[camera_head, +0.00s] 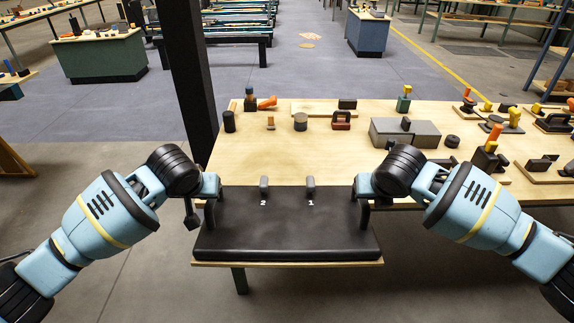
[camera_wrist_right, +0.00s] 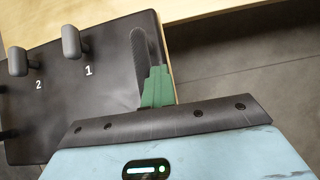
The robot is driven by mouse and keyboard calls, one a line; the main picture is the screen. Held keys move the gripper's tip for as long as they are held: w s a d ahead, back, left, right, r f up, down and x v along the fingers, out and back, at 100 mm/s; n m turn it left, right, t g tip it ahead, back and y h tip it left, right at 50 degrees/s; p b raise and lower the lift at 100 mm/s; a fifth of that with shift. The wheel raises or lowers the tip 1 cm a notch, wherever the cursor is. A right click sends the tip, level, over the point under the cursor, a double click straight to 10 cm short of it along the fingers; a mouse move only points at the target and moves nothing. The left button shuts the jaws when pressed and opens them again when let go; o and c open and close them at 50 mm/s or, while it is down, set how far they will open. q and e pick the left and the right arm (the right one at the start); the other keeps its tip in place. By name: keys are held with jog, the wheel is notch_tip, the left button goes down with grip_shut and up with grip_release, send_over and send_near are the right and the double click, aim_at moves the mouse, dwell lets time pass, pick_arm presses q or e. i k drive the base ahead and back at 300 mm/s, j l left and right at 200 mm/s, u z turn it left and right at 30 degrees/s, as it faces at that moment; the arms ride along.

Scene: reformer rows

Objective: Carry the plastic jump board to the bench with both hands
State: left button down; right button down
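The jump board (camera_head: 287,228) is a flat black padded panel with a pale wooden edge along its near side. It lies level across my front, its far side meeting or overlapping the bench's near edge. Two grey pegs marked 2 and 1 stand near its far edge, and it has a black handle at each side. My left gripper (camera_head: 211,190) is at the left handle, its fingertips mostly hidden. My right gripper (camera_head: 363,190) is at the right handle; the right wrist view shows its green fingers (camera_wrist_right: 158,88) closed at the dark handle (camera_wrist_right: 143,55).
The wooden bench (camera_head: 250,150) is bare in its near left part. A grey block (camera_head: 405,133) and several small dark and orange items stand at its back and right. A dark post (camera_head: 190,75) rises beside its left edge. Other workbenches stand further back.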

aim_at(287, 170)
jog(key=i, duration=1)
